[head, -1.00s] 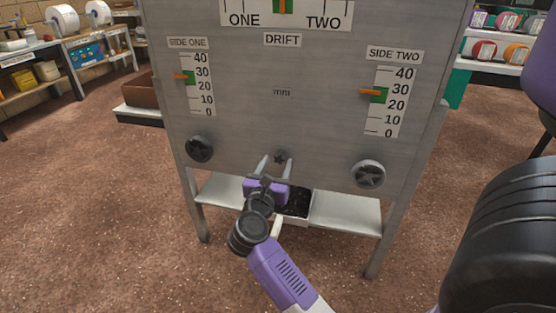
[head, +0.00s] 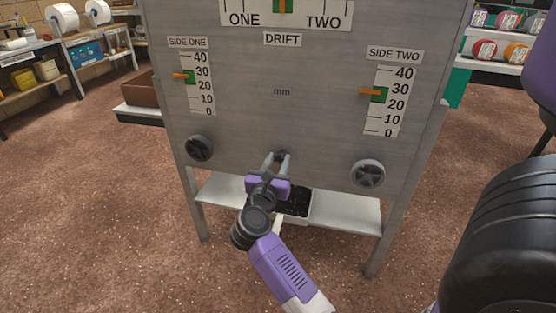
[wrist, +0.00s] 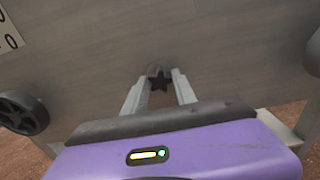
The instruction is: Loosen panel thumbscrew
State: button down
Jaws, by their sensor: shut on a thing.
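The thumbscrew is a small dark star-shaped knob (wrist: 159,80) at the lower middle of the grey metal panel (head: 285,120). It also shows between my fingertips in the head view (head: 280,154). My gripper (head: 277,160) has its two pale fingers on either side of the knob and is shut on it. In the wrist view my gripper (wrist: 160,88) has one finger at the knob's left and one at its right. The fingertips hide the knob's sides.
Larger dark round knobs sit at lower left (head: 199,148) and lower right (head: 368,173) of the panel. Two scales with orange pointers are above them. A white shelf (head: 345,212) with a black-filled tray (head: 296,204) lies under the panel.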

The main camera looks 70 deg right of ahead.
jog(key=shift+r+n+p, duration=0.15)
jog(key=shift+n+p, duration=0.85)
jog(key=shift+p, duration=0.5)
jog(key=shift+n+p, duration=2.5)
jog(key=shift+p, duration=0.9)
jog(key=shift+n+p, duration=1.1)
jog(key=shift+p, duration=0.25)
jog(key=shift+n+p, duration=1)
jog(key=shift+p, duration=0.1)
jog(key=shift+w+n+p, duration=0.1)
jog(key=shift+n+p, duration=1.7)
jog(key=c, duration=1)
grip_release()
jog(key=shift+c, duration=0.2)
